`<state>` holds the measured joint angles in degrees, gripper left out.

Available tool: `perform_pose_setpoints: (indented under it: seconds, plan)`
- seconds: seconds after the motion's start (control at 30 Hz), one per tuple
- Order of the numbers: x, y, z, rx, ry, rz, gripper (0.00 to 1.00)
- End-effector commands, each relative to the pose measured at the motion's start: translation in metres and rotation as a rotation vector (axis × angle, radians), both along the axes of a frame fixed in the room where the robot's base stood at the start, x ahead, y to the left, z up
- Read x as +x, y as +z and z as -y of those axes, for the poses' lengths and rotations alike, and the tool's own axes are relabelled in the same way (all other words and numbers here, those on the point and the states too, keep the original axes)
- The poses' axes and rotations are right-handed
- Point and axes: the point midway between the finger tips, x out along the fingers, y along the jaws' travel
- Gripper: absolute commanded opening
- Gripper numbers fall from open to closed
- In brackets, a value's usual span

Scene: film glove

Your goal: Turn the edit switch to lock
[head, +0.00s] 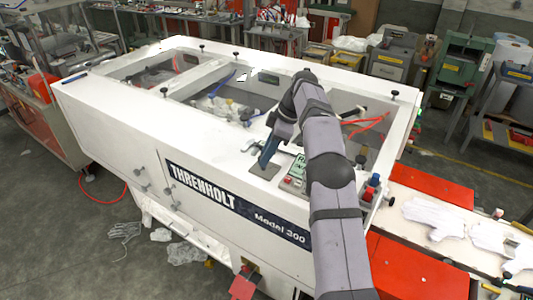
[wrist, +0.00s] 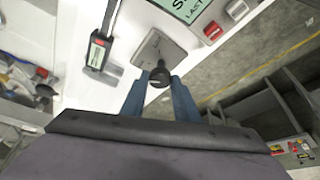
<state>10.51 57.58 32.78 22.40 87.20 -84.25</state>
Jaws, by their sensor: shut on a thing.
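I cannot read any lock marking or the knob's setting.
A digital caliper (wrist: 102,50) lies close beside the plate. A green-screened panel (wrist: 187,8) and red and white buttons (wrist: 212,30) are on the other side.

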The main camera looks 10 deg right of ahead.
Motion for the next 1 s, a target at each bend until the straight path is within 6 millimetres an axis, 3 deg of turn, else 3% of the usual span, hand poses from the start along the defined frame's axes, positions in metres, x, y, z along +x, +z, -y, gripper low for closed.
perform_pose_setpoints:
  seconds: [0.7,0.73,0.8,1.0]
  plan:
    - [0.0004,0.0005,-0.0001,0.000,0.046,0.001,0.05]
    - [0.0004,0.0005,-0.0001,0.000,0.046,0.001,0.30]
    - [0.0005,0.0004,-0.0001,0.000,0.046,0.001,0.46]
    - [0.0003,0.0003,0.0000,0.000,0.045,0.000,0.46]
